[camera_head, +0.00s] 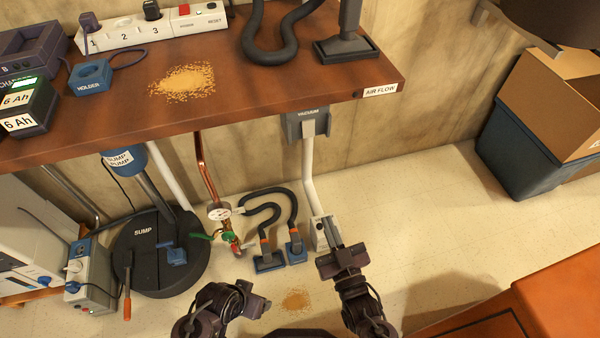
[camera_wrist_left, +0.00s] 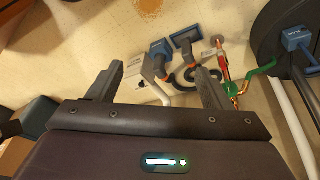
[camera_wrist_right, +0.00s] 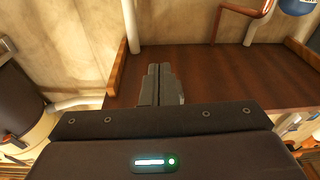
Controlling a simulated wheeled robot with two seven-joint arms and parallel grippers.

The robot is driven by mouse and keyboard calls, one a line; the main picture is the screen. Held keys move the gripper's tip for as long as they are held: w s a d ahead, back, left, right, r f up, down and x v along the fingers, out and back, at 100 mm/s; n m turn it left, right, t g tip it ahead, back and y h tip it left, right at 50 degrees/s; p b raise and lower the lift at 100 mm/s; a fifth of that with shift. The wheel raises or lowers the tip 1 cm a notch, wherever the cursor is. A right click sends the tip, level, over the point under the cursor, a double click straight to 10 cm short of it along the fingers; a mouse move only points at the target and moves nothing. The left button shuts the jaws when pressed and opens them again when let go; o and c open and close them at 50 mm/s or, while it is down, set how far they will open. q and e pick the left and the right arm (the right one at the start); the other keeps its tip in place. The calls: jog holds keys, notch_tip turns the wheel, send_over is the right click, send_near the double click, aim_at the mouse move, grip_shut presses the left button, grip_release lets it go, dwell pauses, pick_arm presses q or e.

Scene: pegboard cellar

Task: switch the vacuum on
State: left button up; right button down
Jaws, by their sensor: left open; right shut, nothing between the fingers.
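A grey housing labelled VACUUM (camera_head: 308,122) hangs at the bench's front edge in the head view, above a white pipe (camera_head: 308,165) that runs down to a small pale box (camera_head: 322,235) on the floor. My right gripper (camera_head: 332,225) is shut and empty; in the head view it overlaps the box, but I cannot tell whether it touches. In the right wrist view its closed fingers (camera_wrist_right: 160,85) appear before a brown wooden surface (camera_wrist_right: 230,72). My left gripper (camera_head: 262,303) is open and empty; its fingers (camera_wrist_left: 160,88) spread below the hose nozzles in the left wrist view.
Two hoses with blue nozzles (camera_head: 268,262) lie left of the box. A gauge and valve (camera_head: 222,212), and a black sump lid (camera_head: 160,255), are farther left. Spilled granules (camera_head: 296,300) lie on the floor. A blue bin (camera_head: 520,155) stands right; open floor lies between.

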pick_arm(q)
jog(key=shift+t, duration=0.4)
jog(key=r+b, duration=0.1)
jog(key=r, duration=0.1)
jog(key=r+b, duration=0.2)
jog(key=d+r+b, duration=0.1)
jog(key=b, duration=0.1)
jog(key=shift+w+r, duration=0.4)
pick_arm(e)
notch_tip(320, 180, up, 11)
jog(key=s+m+t, duration=0.1)
jog(key=s+t, duration=0.1)
jog(key=t, duration=0.3)
jog(key=shift+s+a+t+y, duration=0.4)
jog(key=shift+a, duration=0.05)
jog(key=shift+w+r, duration=0.1)
jog(key=shift+r, duration=0.05)
send_near(309, 131)
notch_tip(309, 131, up, 4)
jog(key=w, duration=0.2)
jog(key=w+a, duration=0.1)
jog(key=w, duration=0.1)
jog(key=shift+w+a+f+b, duration=0.1)
jog(key=shift+f+b, duration=0.15)
jog(key=shift+b, duration=0.15)
jog(key=shift+w, duration=0.1)
pick_arm(q)
jog(key=shift+w+d+m+t+h, duration=0.1)
jog(key=shift+d+m+t+h, duration=0.2)
jog(key=shift+d+h, duration=0.2)
